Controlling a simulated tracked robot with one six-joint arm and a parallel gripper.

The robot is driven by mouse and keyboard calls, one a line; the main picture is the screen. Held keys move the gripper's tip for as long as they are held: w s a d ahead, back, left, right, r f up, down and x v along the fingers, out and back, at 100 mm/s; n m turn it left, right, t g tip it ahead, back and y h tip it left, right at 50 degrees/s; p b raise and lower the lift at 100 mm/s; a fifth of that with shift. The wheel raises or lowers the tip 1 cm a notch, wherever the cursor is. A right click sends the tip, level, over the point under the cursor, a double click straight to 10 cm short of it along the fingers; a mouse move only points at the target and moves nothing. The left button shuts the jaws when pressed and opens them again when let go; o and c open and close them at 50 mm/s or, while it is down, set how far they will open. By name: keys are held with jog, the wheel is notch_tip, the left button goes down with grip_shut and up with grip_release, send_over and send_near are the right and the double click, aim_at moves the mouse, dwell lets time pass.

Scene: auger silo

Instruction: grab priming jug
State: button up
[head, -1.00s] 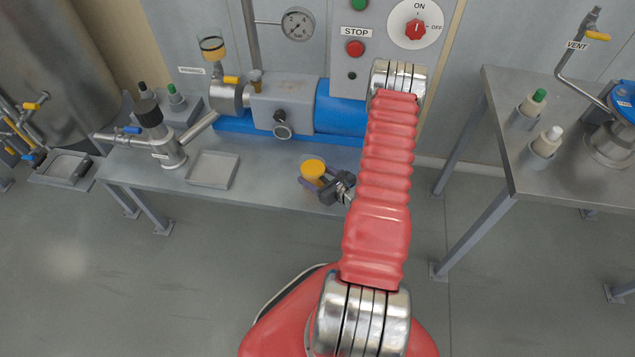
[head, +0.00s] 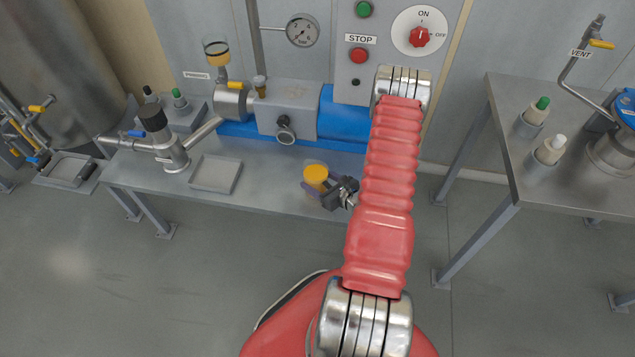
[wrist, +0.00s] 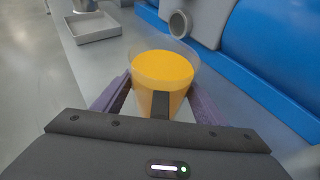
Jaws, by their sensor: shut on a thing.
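The priming jug is a clear cup holding orange-yellow liquid (head: 315,173), at the front right of the steel bench in the head view. It also shows upright in the middle of the wrist view (wrist: 163,72), with a dark handle strip facing the wrist camera. My gripper (head: 318,186) reaches it from the right. In the wrist view its purple fingers (wrist: 160,100) lie along both sides of the jug and are shut on it. Whether the jug's base touches the bench is hidden.
The steel bench (head: 262,184) carries a blue and grey pump (head: 287,112) just behind the jug. An empty shallow tray (head: 215,174) lies to the left. A second table (head: 560,190) with two bottles stands at right. The bench front is mostly clear.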

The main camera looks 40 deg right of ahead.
jog(key=shift+r, duration=0.2)
jog(key=shift+r, duration=4.55)
jog(key=shift+r, duration=0.1)
